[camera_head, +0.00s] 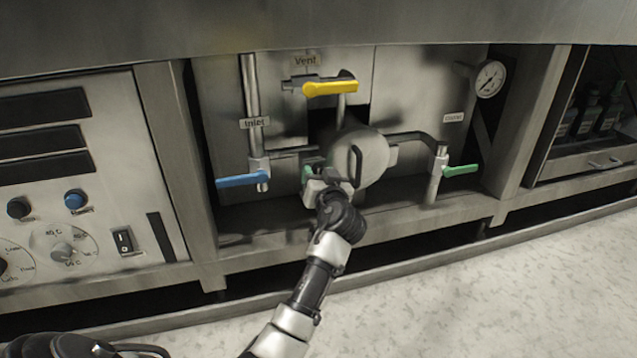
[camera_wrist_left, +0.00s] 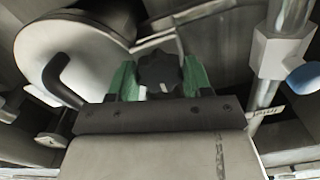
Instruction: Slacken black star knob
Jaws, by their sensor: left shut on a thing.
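The black star knob (camera_wrist_left: 160,72) shows in the left wrist view, between the green fingers of my left gripper (camera_wrist_left: 158,80). The gripper is shut on the knob. In the head view my left gripper (camera_head: 311,176) is at the left side of a round grey housing cover (camera_head: 366,158), below the middle of the panel. There the knob is hidden behind the gripper and wrist. The round cover (camera_wrist_left: 84,58) and its black bent handle (camera_wrist_left: 66,80) stand left of the gripper in the wrist view. My right gripper is not in view.
A blue lever (camera_head: 238,181) is left of the gripper, a yellow lever (camera_head: 330,88) above it and a green lever (camera_head: 462,170) to the right. Pipes run between them. A gauge (camera_head: 489,79) is at upper right. A frame rail (camera_head: 420,219) runs below. The floor in front is clear.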

